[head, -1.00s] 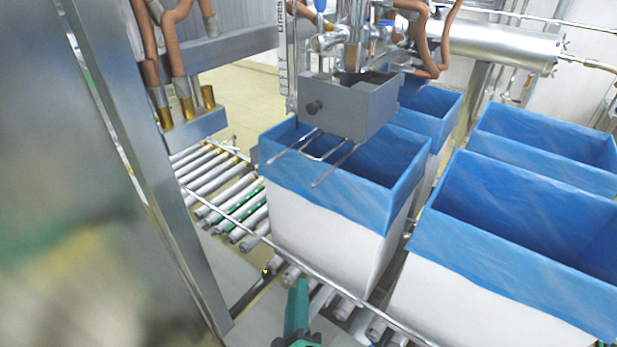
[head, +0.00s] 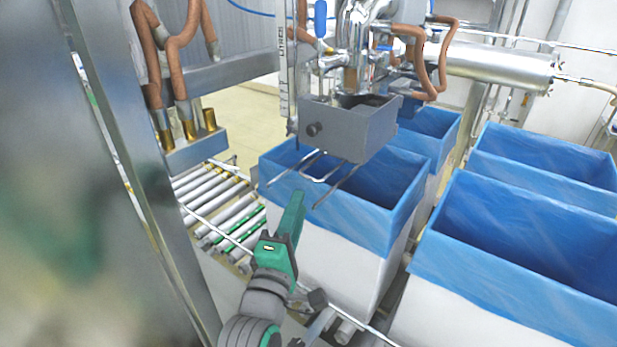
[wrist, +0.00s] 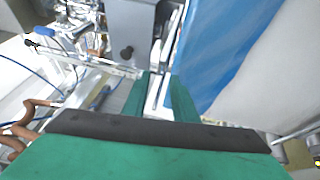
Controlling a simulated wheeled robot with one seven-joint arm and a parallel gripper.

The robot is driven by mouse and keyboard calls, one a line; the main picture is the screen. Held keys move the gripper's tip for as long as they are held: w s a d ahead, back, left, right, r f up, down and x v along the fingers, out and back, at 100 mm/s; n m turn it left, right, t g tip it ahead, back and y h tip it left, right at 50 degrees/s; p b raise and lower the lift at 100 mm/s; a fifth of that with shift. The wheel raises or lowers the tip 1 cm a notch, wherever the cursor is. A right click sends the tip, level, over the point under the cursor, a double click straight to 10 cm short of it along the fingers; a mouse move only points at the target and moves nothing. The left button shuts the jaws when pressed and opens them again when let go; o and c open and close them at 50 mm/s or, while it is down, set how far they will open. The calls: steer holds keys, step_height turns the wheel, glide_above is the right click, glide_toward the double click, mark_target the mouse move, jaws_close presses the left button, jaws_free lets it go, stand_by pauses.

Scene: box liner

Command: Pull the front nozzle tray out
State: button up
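The front nozzle tray (head: 350,132) is a grey open-topped box with a dark round knob (head: 314,129) on its front face. It hangs under the filling nozzle, above the blue-lined box. Thin metal rods (head: 320,177) stick out forward below it. It also shows at the top of the wrist view (wrist: 130,25), knob facing me. My green gripper (head: 296,198) is in front of and below the tray, apart from it. In the wrist view its two fingers (wrist: 162,80) stand apart with a gap between them and nothing held.
A white box with a blue liner (head: 375,200) stands below the tray on the roller conveyor (head: 225,205). More lined boxes (head: 520,215) stand to the right. A steel post (head: 140,180) is close on the left. Brown hoses (head: 195,40) hang at the upper left.

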mark_target(309, 178)
steer(key=x, duration=1)
steer(key=shift+d, duration=0.1)
jaws_close()
stand_by(1.2)
